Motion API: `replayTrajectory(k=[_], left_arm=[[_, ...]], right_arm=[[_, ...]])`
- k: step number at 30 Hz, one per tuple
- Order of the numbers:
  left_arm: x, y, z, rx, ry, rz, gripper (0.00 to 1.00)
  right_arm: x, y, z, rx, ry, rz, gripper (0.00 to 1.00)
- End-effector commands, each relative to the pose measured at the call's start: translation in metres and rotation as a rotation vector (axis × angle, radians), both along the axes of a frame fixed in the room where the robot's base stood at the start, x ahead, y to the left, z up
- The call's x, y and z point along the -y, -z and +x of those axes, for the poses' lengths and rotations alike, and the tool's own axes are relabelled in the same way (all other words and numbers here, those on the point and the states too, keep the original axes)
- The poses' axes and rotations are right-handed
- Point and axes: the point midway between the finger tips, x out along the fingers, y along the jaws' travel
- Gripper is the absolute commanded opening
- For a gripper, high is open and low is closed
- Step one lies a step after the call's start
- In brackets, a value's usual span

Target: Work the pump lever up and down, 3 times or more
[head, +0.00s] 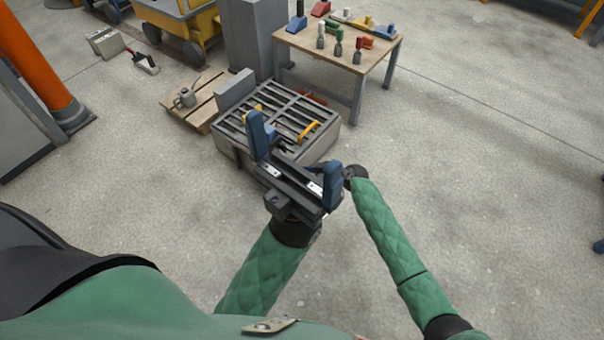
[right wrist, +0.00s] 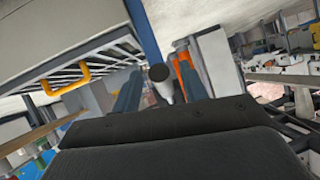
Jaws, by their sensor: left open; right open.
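In the head view my left gripper (head: 293,160) is open, its two blue fingers wide apart and empty, in front of the slatted mould panel (head: 330,146). My right arm comes in from the right, and its gripper is hidden behind the left one. In the right wrist view my right gripper (right wrist: 160,92) is open. A dark round knob (right wrist: 158,72) on a pale rod shows between its fingers, apparently the pump lever's end. I cannot tell if the fingers touch it. In the head view I cannot make out the pump lever.
A yellow handle (head: 308,131) lies on the panel. A wooden pallet (head: 205,112) with a grey can (head: 185,98) stands to its left. A table (head: 345,52) with tools stands behind. An orange post (head: 38,55) is far left.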

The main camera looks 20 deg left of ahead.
Motion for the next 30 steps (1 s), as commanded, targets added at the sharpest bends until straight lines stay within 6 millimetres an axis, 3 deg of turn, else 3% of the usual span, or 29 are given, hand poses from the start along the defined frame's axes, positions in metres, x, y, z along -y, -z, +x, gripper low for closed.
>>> replayTrajectory(k=[6, 12, 30], left_arm=[[-0.002, -0.007, 0.0, 0.007, -0.014, 0.007, 0.97], [-0.002, -0.006, -0.001, 0.0, -0.021, 0.008, 0.97], [-0.003, -0.006, 0.0, -0.002, -0.025, 0.005, 0.97]], right_arm=[[0.031, -0.018, -0.004, 0.003, 0.001, -0.001, 0.43], [0.049, -0.027, -0.008, 0.0, 0.0, 0.0, 0.43], [0.054, -0.029, -0.008, 0.0, 0.0, 0.001, 0.43]])
